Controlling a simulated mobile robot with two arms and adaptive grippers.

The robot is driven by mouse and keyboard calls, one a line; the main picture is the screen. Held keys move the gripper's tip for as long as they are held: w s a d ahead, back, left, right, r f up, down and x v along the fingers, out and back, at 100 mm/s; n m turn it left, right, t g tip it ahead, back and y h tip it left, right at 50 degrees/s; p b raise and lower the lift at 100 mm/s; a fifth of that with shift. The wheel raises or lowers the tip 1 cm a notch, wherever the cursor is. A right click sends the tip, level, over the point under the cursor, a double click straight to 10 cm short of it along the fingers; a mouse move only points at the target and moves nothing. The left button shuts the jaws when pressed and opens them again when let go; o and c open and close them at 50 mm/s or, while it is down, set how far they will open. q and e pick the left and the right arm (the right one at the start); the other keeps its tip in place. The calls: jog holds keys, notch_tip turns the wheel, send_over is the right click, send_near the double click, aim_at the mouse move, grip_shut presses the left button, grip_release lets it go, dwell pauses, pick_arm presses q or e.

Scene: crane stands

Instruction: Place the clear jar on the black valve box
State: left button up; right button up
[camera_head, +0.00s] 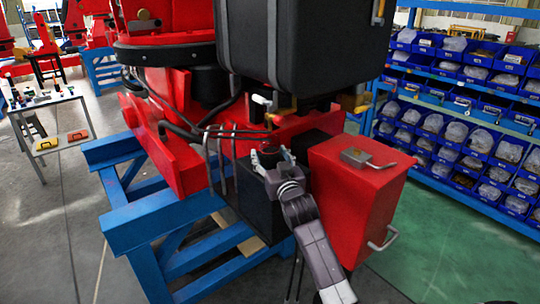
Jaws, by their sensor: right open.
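My right gripper (271,160) is open above the top of a black box (259,208), which looks like the valve box. The box stands beside the blue frame, left of the red cabinet. No other clear jar can be made out. My right gripper and forearm hide part of the box's top and right side. My left gripper is not in view.
A red cabinet (350,205) with a grey metal latch piece (357,157) on top stands close right of my gripper. A large black case (330,50) hangs above. A blue frame (165,225) is at left, bin shelves (460,85) at right. Green floor (450,255) is clear.

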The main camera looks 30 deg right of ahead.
jog(key=shift+r, duration=0.2)
jog(key=shift+s+a+f, duration=0.15)
jog(key=shift+s, duration=0.15)
jog(key=b+v, duration=0.2)
jog(key=v, duration=0.9)
jog(key=shift+s+b, duration=0.2)
jog(key=shift+b, duration=0.1)
